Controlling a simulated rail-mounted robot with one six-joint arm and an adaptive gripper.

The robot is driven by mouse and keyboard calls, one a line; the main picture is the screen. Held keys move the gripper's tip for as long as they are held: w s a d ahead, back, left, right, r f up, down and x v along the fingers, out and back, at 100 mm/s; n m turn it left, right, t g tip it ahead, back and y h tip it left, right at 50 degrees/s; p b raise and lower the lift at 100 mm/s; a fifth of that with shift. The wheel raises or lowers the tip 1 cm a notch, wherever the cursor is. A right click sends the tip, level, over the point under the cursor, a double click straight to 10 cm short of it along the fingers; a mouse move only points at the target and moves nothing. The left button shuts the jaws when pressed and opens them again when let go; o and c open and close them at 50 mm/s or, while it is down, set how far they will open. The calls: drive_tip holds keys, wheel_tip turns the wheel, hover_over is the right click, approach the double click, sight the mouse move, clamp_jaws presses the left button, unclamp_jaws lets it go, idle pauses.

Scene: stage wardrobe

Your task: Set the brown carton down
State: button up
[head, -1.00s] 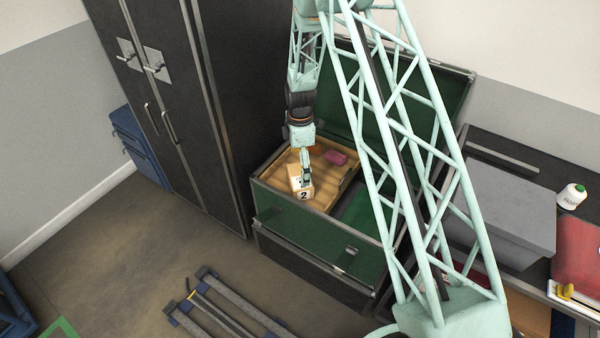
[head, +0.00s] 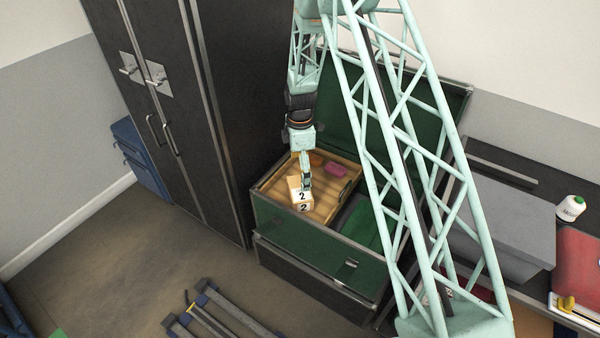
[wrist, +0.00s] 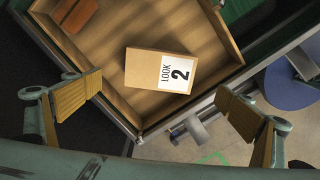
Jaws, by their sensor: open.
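The brown carton (head: 297,196), with white labels marked 2, stands in the wooden tray (head: 342,196) of the open green trunk. In the wrist view the carton (wrist: 143,68) shows its LOOK 2 label and sits on the tray floor near a corner. My gripper (head: 306,184) is just above the carton in the head view. In the wrist view my gripper (wrist: 160,92) is open, its two fingers wide apart, with clear gaps to the carton on both sides.
An orange-brown block (wrist: 80,14) and a pink item (head: 335,169) lie in the same tray. A black wardrobe (head: 190,110) stands close on the left. A grey bin (head: 500,235) is on the right. Grey rails (head: 215,315) lie on the floor in front.

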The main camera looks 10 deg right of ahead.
drive_tip(key=shift+r, duration=0.1)
drive_tip(key=s+r+m+t, duration=0.1)
drive_tip(key=s+r+m, duration=0.15)
drive_tip(key=r, duration=0.85)
drive_tip(key=s+r+m, duration=0.2)
drive_tip(key=s+r, duration=0.1)
drive_tip(key=r, duration=0.9)
drive_tip(key=s+r+m+t, duration=0.1)
drive_tip(key=s+r+m, duration=0.3)
drive_tip(key=s+r, duration=1.1)
drive_tip(key=s+r+m, duration=0.4)
drive_tip(key=s+r, duration=0.8)
drive_tip(key=s, duration=0.1)
drive_tip(key=s+r+m+t, duration=0.1)
drive_tip(key=s+m, duration=0.4)
drive_tip(key=s, duration=1.4)
drive_tip(key=shift+s+r+t, duration=0.35)
drive_tip(key=shift+r+t, duration=0.05)
drive_tip(key=shift+r, duration=0.15)
drive_tip(key=shift+d, duration=0.15)
